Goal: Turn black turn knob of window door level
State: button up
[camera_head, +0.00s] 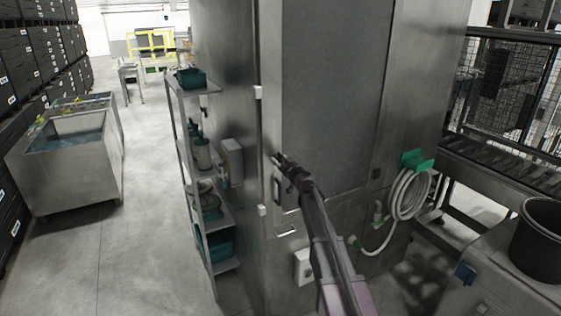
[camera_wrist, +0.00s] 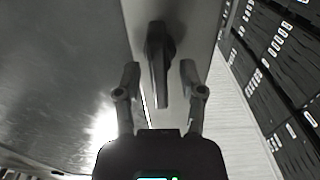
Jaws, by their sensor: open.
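The black turn knob (camera_wrist: 158,45) is a dark elongated lever on a narrow grey metal face. In the wrist view it runs up and down the picture, its lower end between my fingertips. My gripper (camera_wrist: 160,72) is open, one finger on each side of the knob, with a visible gap on both sides. Whether the knob is level in the room cannot be told from this view. In the head view my gripper (camera_head: 279,160) is at the front edge of the tall metal cabinet (camera_head: 318,90). I cannot make out the knob there.
A narrow shelf rack (camera_head: 180,140) with green bins and bottles stands left of the cabinet. A coiled white hose (camera_head: 408,195) hangs on the right. A black bucket (camera_head: 540,235) stands at lower right. The floor aisle (camera_head: 150,220) left of the rack is clear.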

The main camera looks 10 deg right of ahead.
grip_shut()
jog(key=shift+m, duration=0.5)
jog(key=m, duration=0.3)
jog(key=shift+d+m, duration=0.1)
jog(key=shift+m, duration=0.3)
jog(key=m, duration=0.4)
jog(key=shift+d+f, duration=0.1)
jog(key=m, duration=0.5)
jog(key=shift+w+d+f, duration=0.1)
jog(key=shift+f, duration=0.05)
jog(key=m, duration=0.4)
jog(key=shift+f+b, duration=0.1)
jog(key=shift+b, duration=0.25)
